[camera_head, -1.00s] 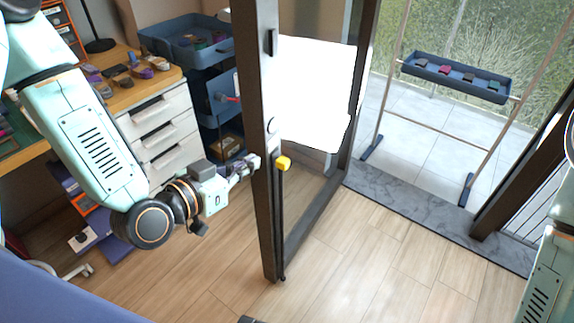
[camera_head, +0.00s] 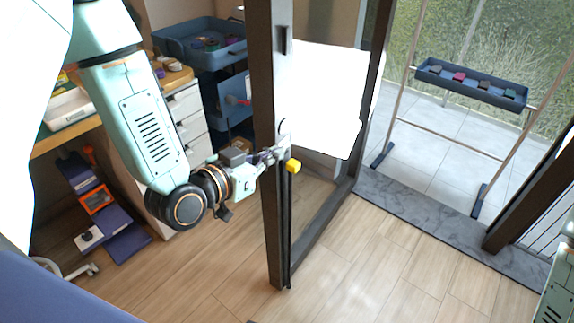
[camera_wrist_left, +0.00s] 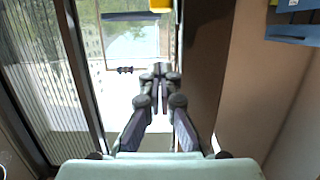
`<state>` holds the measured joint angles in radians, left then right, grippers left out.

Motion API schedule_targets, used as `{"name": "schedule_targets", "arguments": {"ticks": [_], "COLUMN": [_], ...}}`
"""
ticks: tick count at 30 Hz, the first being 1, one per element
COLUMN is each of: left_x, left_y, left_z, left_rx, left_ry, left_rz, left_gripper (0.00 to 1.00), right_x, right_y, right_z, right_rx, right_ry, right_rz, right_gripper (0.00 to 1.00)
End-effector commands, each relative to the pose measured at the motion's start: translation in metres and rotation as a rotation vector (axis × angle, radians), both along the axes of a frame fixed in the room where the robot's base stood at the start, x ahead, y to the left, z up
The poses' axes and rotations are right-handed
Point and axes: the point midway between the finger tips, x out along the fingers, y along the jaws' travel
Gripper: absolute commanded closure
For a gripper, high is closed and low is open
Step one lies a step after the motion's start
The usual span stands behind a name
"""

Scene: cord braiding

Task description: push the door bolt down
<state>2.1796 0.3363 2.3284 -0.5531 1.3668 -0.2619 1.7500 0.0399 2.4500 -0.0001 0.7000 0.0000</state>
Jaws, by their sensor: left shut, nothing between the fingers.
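The door bolt shows as a yellow knob (camera_head: 293,166) on the edge of the dark door frame (camera_head: 272,225). A thin dark rod runs down the frame below the knob. In the left wrist view the yellow knob (camera_wrist_left: 161,4) is cut off by the top edge. My left gripper (camera_head: 282,152) is shut and empty, at the door frame, a little above and left of the knob in the head view. Its closed fingertips also show in the left wrist view (camera_wrist_left: 160,70). I cannot tell whether they touch the frame. My right gripper is out of view.
A blue trolley (camera_head: 196,62) and a white drawer unit (camera_head: 187,115) stand behind my left arm. A rack with a blue tray (camera_head: 470,88) stands outside at the right, past a grey stone sill (camera_head: 430,228). The wooden floor (camera_head: 370,270) in front is clear.

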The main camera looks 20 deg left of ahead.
Motion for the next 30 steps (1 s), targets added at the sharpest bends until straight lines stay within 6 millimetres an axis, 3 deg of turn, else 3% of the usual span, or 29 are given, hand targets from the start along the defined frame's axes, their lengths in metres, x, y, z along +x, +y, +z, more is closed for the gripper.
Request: {"name": "schedule_targets", "arguments": {"ticks": [10, 13, 18, 30], "left_x": [0.048, 0.046, 0.046, 0.046], "left_y": [-0.019, -0.017, -0.017, -0.017], "left_z": [-0.014, -0.034, -0.049, -0.052], "left_rx": [0.004, -0.001, 0.000, 0.001], "left_ry": [-0.004, 0.005, 0.002, 0.001], "left_rz": [-0.003, 0.002, 0.001, 0.001], "left_gripper": [1.00, 1.00, 1.00, 1.00], "right_x": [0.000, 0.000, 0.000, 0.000], "right_y": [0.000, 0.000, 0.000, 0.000], "right_z": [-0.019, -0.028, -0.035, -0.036], "right_rx": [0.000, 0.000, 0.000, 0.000], "right_ry": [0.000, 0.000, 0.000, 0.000], "right_rz": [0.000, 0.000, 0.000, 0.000], "right_gripper": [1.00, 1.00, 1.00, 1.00]}}
